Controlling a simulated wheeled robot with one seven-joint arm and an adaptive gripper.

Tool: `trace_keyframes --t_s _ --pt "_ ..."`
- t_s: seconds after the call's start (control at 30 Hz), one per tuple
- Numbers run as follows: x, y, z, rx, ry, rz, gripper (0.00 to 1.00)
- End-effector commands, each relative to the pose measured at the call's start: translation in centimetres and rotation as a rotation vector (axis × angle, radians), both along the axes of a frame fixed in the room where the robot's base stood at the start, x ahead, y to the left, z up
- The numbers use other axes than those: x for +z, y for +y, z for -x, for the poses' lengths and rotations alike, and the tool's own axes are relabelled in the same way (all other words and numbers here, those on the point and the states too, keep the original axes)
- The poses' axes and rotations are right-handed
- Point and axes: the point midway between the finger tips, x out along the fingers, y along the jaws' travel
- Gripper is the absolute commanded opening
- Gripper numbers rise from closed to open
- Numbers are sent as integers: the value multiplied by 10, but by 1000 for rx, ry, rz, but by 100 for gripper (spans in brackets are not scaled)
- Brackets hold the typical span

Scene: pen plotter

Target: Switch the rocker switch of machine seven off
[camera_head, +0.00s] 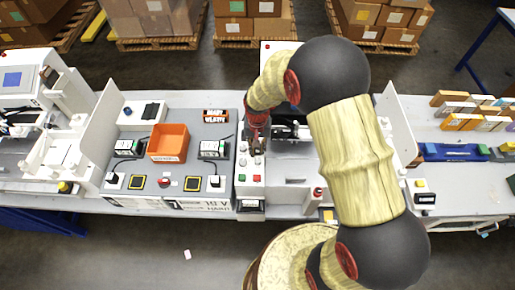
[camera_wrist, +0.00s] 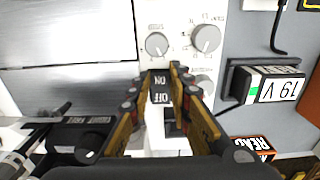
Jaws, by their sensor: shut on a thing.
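In the wrist view, a black rocker switch (camera_wrist: 161,88) with upside-down ON and OFF lettering sits on the white control panel (camera_wrist: 180,15) of a machine. My gripper (camera_wrist: 161,68) has one finger on each side of it, with the tips close together around its ON end. The fingers hide its side edges, and I cannot tell which way it is tipped. In the head view my gripper (camera_head: 257,146) is low over the white control strip of the middle machine, and the arm hides part of that machine. I cannot read a machine number.
Grey knobs (camera_wrist: 157,44) sit close beyond the fingertips. A black display box (camera_wrist: 268,86) stands to the right in the wrist view. In the head view an orange bin (camera_head: 168,143) is left of the gripper, and buttons (camera_head: 257,178) lie nearer on the strip.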

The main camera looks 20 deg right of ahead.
Motion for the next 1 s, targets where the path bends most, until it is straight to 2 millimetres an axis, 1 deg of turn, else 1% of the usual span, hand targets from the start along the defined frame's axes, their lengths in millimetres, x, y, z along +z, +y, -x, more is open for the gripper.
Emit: trace_keyframes --t_s 0.03,0.13,0.17,0.43,1.0 --pt "0 0 0 0 0 0 6" --pt "0 0 0 0 0 0 1" --pt "0 0 0 0 0 0 0" --pt "1 0 -1 -2 19 -5 0" --pt "4 -3 -10 -2 278 -91 0"
